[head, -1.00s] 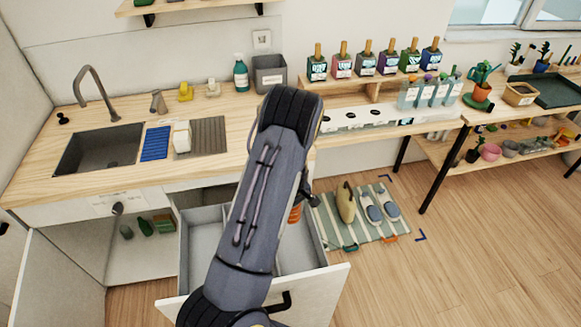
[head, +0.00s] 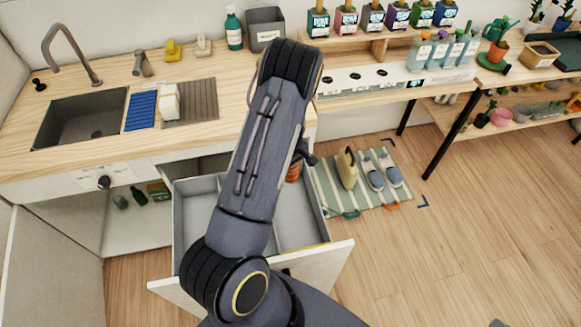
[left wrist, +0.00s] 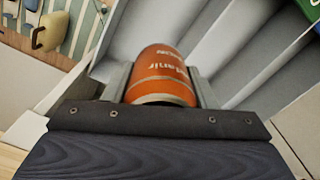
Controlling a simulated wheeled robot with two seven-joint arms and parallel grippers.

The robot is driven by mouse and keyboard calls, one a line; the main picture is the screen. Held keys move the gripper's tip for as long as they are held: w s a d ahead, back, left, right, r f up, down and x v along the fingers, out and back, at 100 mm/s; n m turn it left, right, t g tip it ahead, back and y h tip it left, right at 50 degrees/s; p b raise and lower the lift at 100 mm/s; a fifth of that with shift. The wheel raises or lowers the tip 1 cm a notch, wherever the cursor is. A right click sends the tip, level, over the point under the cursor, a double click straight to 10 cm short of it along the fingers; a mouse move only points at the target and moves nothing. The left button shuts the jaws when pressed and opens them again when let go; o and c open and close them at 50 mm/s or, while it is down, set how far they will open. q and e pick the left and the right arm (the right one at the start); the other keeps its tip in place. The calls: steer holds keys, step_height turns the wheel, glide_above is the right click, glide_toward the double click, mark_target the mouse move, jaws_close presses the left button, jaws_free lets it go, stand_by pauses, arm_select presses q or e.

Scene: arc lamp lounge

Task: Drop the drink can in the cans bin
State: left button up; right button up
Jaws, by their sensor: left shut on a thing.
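The drink can is orange with pale lettering and shows in the left wrist view (left wrist: 162,72). My left gripper (left wrist: 157,88) is shut on it, one finger on each side. In the head view only a small orange part of the can (head: 293,171) shows beside my arm, which hides most of the gripper. The can is held over the open pull-out drawer (head: 325,262), which has grey bins inside. One grey bin (head: 198,222) shows left of my arm and another (head: 296,225) right of it. I cannot read which is the cans bin. My right gripper is not in view.
The counter with the sink (head: 85,118) stands behind the drawer. An open cabinet door (head: 50,265) is at the left. A striped mat (head: 330,198) with shoes lies right of the drawer. The wooden floor farther right is clear.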

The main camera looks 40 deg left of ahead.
arm_select(q)
steer(key=shift+f, duration=0.25)
steer(key=o, duration=1)
steer(key=shift+o, duration=0.2)
steer(key=shift+r+b, duration=0.5)
steer(key=shift+r, duration=3.4)
